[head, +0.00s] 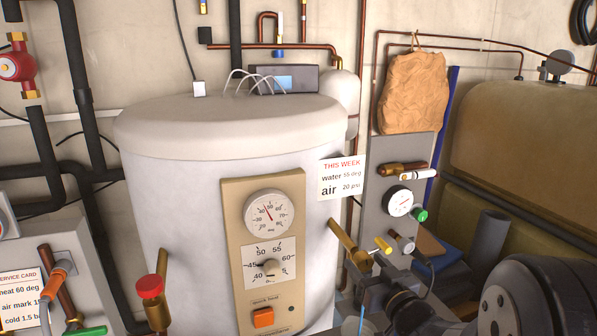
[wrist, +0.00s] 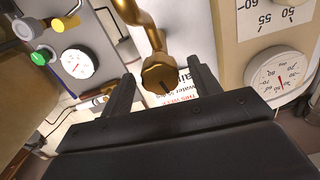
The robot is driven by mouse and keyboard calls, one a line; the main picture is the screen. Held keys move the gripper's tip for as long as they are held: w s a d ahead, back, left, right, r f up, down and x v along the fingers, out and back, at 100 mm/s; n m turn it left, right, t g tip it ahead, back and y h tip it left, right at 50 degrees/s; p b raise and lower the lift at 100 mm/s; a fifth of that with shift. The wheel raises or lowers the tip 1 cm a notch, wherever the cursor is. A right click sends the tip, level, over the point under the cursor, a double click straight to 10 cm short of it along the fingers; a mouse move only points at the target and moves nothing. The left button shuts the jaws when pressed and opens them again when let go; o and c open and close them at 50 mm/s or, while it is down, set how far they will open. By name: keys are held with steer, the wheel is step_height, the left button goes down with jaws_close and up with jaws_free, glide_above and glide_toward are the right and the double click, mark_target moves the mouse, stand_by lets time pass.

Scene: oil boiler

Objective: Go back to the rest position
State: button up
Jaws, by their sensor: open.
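My gripper (wrist: 162,88) shows in the wrist view with its two black fingers spread apart. The brass pipe fitting (wrist: 158,68) on the tank's side shows between and beyond the fingertips. No contact shows, but the exact gap cannot be told. Nothing is held. The fingers are hard to make out there.
The white boiler tank (head: 150,200) carries a beige dial panel (head: 232,210) and an orange switch (head: 263,317). A grey panel (head: 377,195) with a pressure gauge (head: 400,201) and green knob (head: 420,214) stands right of it. A red-capped valve (head: 150,287) is at lower left.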

mark_target(360, 256)
steer(key=x, duration=0.3)
steer(key=shift+w+a, duration=0.1)
steer(key=shift+w+r+p, duration=0.15)
steer(key=shift+w+p, duration=0.1)
steer(key=shift+p, duration=0.25)
steer(key=shift+s+m, duration=0.1)
steer(key=shift+m, duration=0.3)
steer(key=shift+p, duration=0.3)
steer(key=shift+f+n+b, duration=0.3)
steer(key=shift+b, duration=0.45)
